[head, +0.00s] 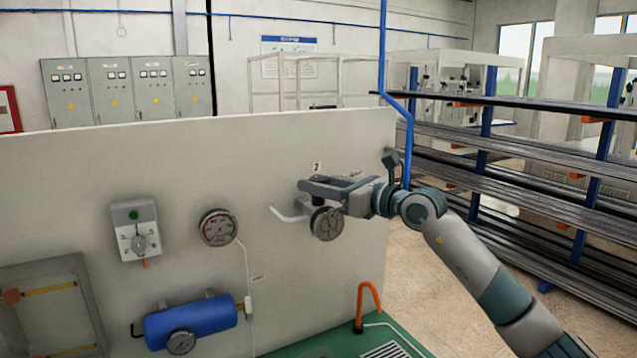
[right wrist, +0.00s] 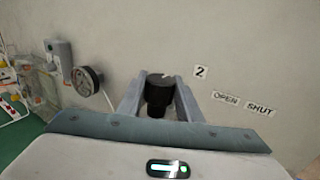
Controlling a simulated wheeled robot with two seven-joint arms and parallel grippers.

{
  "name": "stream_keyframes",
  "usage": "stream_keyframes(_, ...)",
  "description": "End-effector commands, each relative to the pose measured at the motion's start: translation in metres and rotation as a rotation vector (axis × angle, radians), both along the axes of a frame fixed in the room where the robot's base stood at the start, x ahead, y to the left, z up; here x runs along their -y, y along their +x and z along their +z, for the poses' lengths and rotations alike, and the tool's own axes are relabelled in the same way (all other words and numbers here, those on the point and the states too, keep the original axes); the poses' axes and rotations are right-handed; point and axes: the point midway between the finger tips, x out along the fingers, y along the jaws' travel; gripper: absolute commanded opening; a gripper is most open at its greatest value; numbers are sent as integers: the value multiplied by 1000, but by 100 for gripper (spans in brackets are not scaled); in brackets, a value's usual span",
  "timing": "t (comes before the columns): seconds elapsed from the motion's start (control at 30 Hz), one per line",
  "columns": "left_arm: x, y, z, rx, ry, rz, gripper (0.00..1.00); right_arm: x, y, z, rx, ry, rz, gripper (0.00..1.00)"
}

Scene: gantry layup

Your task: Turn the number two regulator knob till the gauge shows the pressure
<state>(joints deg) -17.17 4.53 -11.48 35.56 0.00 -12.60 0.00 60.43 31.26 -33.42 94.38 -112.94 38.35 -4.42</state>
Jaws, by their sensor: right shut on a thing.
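The number two regulator knob (right wrist: 158,96) is black and stands out from the pale panel between my right gripper's fingers in the right wrist view. My right gripper (head: 320,188) is shut on it, one finger on each side. The "2" label (head: 317,167) is just above the gripper; it also shows in the right wrist view (right wrist: 201,72). A round gauge (head: 327,223) sits just below the gripper in the head view, partly covered; its reading is too small to tell. My left gripper is not in view.
Another gauge (head: 218,227) and a grey box with a dial and green button (head: 137,230) are on the panel to the left. A blue tank (head: 190,321) is lower down. An orange hook-shaped handle (head: 367,303) rises from the green base. Pipe racks (head: 520,160) stand right.

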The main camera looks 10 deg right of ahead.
Motion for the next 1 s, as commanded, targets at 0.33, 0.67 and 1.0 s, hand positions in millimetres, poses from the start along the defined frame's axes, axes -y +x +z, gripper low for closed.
stream_keyframes(0.33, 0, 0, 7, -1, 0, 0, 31, -4, -2, -3, 1, -5, -110, 10)
stream_keyframes(0.67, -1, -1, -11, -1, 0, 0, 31, -5, -2, -6, 4, -4, -248, 10)
stream_keyframes(1.0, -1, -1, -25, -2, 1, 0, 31, -1, -1, -3, 0, 1, -359, 10)
